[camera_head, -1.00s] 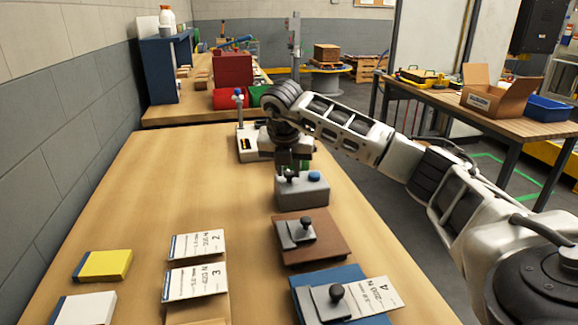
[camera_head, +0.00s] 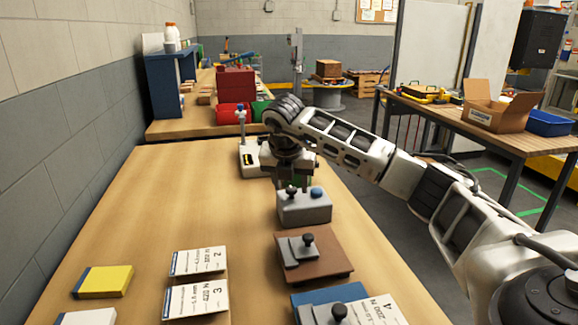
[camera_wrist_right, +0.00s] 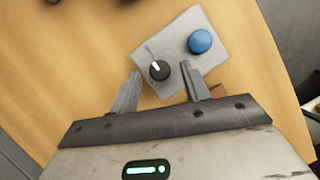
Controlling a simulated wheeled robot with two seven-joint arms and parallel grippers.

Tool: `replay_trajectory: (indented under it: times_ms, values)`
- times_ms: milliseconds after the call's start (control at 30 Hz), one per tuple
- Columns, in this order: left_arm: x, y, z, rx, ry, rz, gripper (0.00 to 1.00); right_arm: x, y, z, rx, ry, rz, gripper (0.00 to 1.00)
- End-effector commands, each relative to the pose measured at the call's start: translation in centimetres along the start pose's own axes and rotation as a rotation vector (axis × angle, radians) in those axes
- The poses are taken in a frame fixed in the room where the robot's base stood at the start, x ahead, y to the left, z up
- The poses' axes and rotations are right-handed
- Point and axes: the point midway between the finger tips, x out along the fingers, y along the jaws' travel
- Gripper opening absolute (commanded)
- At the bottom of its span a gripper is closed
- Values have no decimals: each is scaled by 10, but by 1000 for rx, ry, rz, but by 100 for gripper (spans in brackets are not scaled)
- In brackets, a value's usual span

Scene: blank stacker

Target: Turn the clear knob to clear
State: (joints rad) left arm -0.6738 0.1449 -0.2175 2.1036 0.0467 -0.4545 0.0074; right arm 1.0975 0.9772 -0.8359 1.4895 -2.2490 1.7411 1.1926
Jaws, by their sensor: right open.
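A grey control box (camera_head: 306,211) stands on the wooden bench under my right arm. The right wrist view shows its top face (camera_wrist_right: 178,42), with a black knob (camera_wrist_right: 159,70) bearing a white pointer line and a blue round button (camera_wrist_right: 200,41). The blue button also shows in the head view (camera_head: 317,192). My right gripper (camera_head: 291,189) is above the box. In the right wrist view its open fingers (camera_wrist_right: 160,80) appear on either side of the black knob, with gaps between; whether they are at knob height I cannot tell. My left gripper is not in view.
Nearer on the bench lie a brown block with a black-knobbed plate (camera_head: 330,262), a blue one (camera_head: 318,297), lettered cards (camera_head: 197,262) and a yellow block (camera_head: 103,281). A white device (camera_head: 249,160) stands behind the box. The bench's left middle is clear.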

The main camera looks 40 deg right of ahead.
Motion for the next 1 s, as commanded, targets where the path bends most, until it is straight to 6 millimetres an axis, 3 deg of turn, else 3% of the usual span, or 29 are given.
replay_trajectory:
  times_ms: [167,467,600,800,1000]
  values:
    - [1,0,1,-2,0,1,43,-30,1,1,1,-5,7,47]
    - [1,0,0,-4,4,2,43,-104,1,1,0,-5,7,47]
    - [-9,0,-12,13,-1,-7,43,-136,-1,4,1,-6,3,47]
    - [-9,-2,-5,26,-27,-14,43,-153,0,2,2,-3,2,47]
    - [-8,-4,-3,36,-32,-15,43,-155,0,0,1,-1,1,47]
